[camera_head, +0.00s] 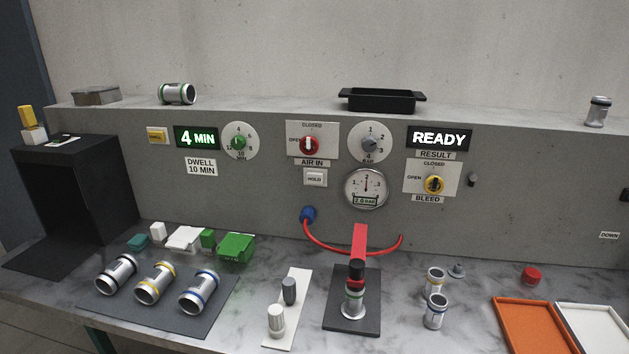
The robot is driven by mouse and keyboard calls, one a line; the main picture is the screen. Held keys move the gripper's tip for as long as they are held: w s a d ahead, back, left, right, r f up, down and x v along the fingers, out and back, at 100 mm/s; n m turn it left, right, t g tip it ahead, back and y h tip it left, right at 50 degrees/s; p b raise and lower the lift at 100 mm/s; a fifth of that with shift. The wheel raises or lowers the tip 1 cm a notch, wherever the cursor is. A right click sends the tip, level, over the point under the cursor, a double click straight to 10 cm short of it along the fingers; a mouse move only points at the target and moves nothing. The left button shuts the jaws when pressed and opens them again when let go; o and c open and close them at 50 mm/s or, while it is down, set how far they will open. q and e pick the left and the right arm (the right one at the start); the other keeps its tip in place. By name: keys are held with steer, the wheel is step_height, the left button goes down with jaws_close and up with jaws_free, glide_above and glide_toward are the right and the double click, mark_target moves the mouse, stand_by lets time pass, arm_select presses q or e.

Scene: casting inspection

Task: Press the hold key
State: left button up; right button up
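The hold key (315,178) is a small white key marked HOLD on the grey panel, below the AIR IN plate and left of the round pressure gauge (366,188). Nothing covers it. The red AIR IN knob (309,146) sits above it on a plate marked OPEN and CLOSED. The result display (438,138) reads READY. The dwell display (196,138) reads 4 MIN, above a label saying DWELL 10 MIN. Neither of my grippers shows in the head view.
A red hose curves below the key from a blue fitting (308,214). A red clamp (359,245) stands over a silver casting (353,304) on a dark plate. Several castings lie on a grey mat (190,325) at left. An orange tray (503,310) is at right.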

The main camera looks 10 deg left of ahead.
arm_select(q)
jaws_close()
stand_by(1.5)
